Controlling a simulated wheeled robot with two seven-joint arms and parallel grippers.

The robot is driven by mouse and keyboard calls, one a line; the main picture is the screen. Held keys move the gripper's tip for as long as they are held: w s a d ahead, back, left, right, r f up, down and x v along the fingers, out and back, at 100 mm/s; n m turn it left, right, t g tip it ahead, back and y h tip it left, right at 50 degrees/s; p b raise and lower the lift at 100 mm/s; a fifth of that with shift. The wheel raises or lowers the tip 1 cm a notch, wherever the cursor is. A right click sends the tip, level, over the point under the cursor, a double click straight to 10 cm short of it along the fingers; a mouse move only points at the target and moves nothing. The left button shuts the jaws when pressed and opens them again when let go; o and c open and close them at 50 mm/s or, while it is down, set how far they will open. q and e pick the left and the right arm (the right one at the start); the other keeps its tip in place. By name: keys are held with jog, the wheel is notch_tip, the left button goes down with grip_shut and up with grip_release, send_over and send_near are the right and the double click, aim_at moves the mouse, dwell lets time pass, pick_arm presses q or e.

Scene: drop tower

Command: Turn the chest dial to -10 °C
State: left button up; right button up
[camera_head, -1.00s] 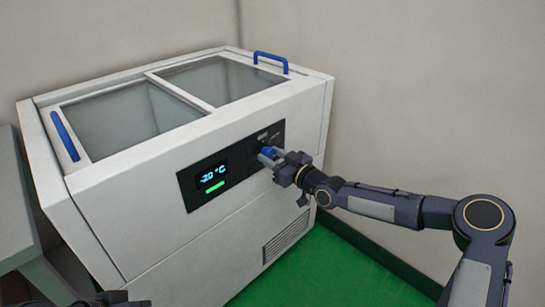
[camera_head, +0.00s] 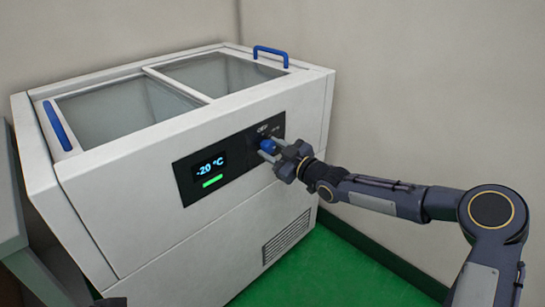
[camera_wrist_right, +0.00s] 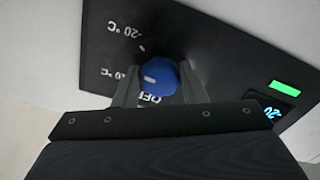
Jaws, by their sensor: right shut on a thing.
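The chest freezer's dial is a blue knob (camera_head: 268,146) on the black front panel (camera_head: 187,181). The display (camera_head: 209,168) reads -20 °C above a green bar. My right gripper (camera_head: 269,149) is shut on the dial. In the right wrist view, its two fingers flank the blue knob (camera_wrist_right: 157,74), which has a white mark on its face. My left gripper cannot be made out.
The white chest freezer (camera_head: 130,213) has a glass-topped lid with blue handles (camera_head: 57,125) and (camera_head: 271,54). A vent (camera_head: 286,238) is low on its front. A grey surface (camera_head: 10,215) stands at the left. Green floor (camera_head: 345,272) is clear at the right front.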

jog(key=n+b, duration=0.2)
jog(key=n, duration=0.2)
jog(key=shift+f+b, duration=0.1)
jog(key=shift+b, duration=0.25)
jog(key=shift+n+b, duration=0.7)
jog(key=shift+n, duration=0.8)
jog(key=o, duration=1)
jog(key=shift+p+v, duration=0.8)
jog(key=shift+v, duration=3.1)
jog(key=shift+d, duration=0.1)
